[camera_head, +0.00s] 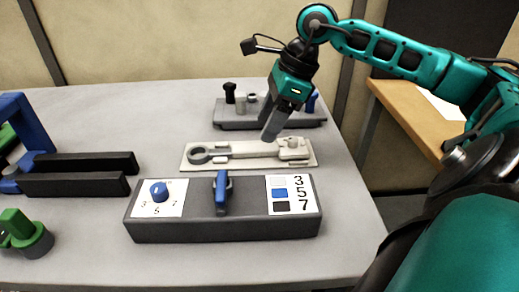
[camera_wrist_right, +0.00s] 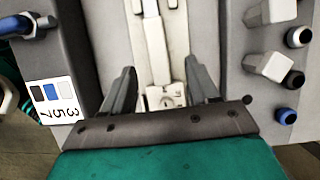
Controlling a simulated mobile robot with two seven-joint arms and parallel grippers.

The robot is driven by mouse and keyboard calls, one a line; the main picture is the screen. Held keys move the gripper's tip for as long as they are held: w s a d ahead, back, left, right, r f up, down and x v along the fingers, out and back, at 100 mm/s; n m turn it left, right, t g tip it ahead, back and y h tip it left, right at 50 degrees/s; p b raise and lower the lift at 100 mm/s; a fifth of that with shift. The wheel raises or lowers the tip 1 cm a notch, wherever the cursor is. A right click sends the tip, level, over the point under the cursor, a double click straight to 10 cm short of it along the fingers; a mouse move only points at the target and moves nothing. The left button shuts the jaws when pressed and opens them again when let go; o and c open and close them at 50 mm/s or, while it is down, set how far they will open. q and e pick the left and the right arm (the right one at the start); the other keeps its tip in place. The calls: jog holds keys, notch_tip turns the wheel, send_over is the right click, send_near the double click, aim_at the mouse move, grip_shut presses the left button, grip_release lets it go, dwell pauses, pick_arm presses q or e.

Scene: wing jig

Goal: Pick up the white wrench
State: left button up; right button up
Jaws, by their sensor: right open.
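The white wrench (camera_head: 250,149) lies in a shallow cream tray (camera_head: 308,160) in the middle of the table, with a grey ring-shaped part at its left end. In the right wrist view the wrench (camera_wrist_right: 156,45) runs up the picture as a pale bar, with the end of the tray between the fingers. My right gripper (camera_head: 272,132) points down just above the tray, nearer its right end. In the right wrist view its two fingers (camera_wrist_right: 161,88) are apart with nothing gripped. My left gripper is not in view.
A dark grey box (camera_head: 228,228) with a blue dial and blue handle stands in front of the tray. Behind it is a grey rack (camera_head: 239,122) with several knobs. A blue bracket with black bars (camera_head: 80,173) and a green-topped part (camera_head: 22,232) are at left.

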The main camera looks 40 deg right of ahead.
aim_at(260, 146)
jog(key=x, duration=0.5)
jog(key=shift+s+d+f+b, duration=0.15)
jog(key=shift+s+f+b, duration=0.05)
jog(key=shift+s+b, duration=0.1)
grip_shut()
dwell(0.4)
